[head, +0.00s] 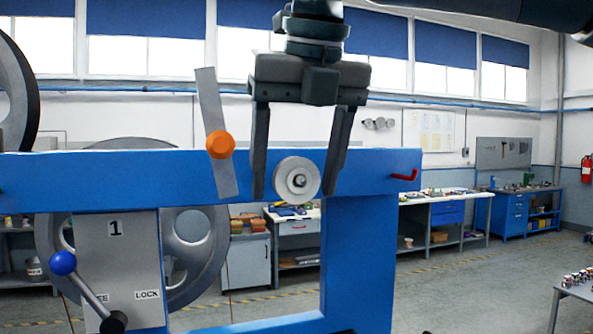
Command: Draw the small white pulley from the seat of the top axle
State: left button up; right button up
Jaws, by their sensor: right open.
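The small white pulley (285,179) sits on the axle at the blue frame's top beam, with the dark axle end showing at its centre. My right gripper (296,192) comes down from above and is open. One finger is left of the pulley and the other right of it, with a visible gap at least on the right side. Whether the left finger touches the pulley I cannot tell. My left gripper is not in view.
The blue frame (375,170) fills the middle. A grey lever with an orange knob (220,145) stands close left of the gripper. A red hook (405,175) is on the beam's right.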

aim_at(306, 176)
jog(key=shift+c, duration=0.3)
jog(key=c, duration=1.1)
jog(key=shift+o, duration=0.2)
jog(key=shift+s+d+b, duration=0.3)
jog(key=shift+s+b, duration=0.35)
jog(key=shift+s, duration=0.2)
jog(key=shift+s+d+b, duration=0.25)
jog(key=shift+s+b, duration=0.4)
jog(key=shift+s, duration=0.2)
jog(key=shift+s+d+b, duration=0.2)
jog(key=shift+s+b, duration=0.1)
jog(key=shift+s, duration=0.2)
jog(key=shift+s+d+b, duration=0.15)
jog(key=shift+s+b, duration=0.1)
jog(key=shift+s, duration=0.25)
jog(key=s+b, duration=0.1)
jog(key=s, duration=0.1)
jog(key=s+d+b, duration=0.1)
jog(key=shift+s+d, duration=0.1)
jog(key=shift+s, duration=0.3)
